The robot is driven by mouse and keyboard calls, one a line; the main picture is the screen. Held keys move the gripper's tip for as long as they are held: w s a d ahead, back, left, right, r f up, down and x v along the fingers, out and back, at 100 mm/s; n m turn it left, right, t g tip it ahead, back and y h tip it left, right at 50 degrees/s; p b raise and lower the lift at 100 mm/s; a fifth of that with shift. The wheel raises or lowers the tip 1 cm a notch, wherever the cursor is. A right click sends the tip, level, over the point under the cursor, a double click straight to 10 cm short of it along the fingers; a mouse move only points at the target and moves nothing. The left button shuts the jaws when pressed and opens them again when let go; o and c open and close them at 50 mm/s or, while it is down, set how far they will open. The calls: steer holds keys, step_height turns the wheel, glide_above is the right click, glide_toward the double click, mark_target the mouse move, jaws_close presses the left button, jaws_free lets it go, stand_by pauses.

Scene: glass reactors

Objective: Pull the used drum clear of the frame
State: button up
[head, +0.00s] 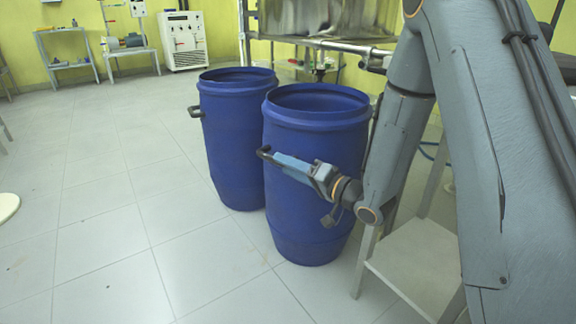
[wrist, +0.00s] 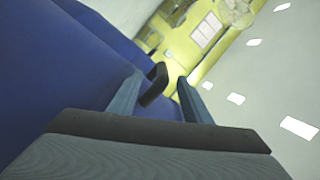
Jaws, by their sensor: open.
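Two open-topped blue drums stand upright side by side on the floor in the head view: a nearer one (head: 315,225) and one behind it to the left (head: 232,150). Nothing marks which is the used one. Each has a black side handle; the nearer drum's handle (head: 265,153) is at my gripper (head: 275,157). In the wrist view that handle (wrist: 154,84) shows between the two spread fingers of my gripper (wrist: 159,78), closer to the left finger. The fingers are open. The metal frame (head: 335,44) stands behind the drums, under a shiny steel vessel.
A low grey stand (head: 420,262) is close to the right of the nearer drum, under my arm. The tiled floor (head: 110,220) to the left and front is clear. A white cabinet (head: 183,42) and small tables (head: 68,55) stand at the back wall.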

mark_target(268, 157)
steer(key=shift+d, duration=0.1)
steer(key=shift+b+x, duration=1.75)
steer(key=shift+x, duration=2.2)
jaws_close()
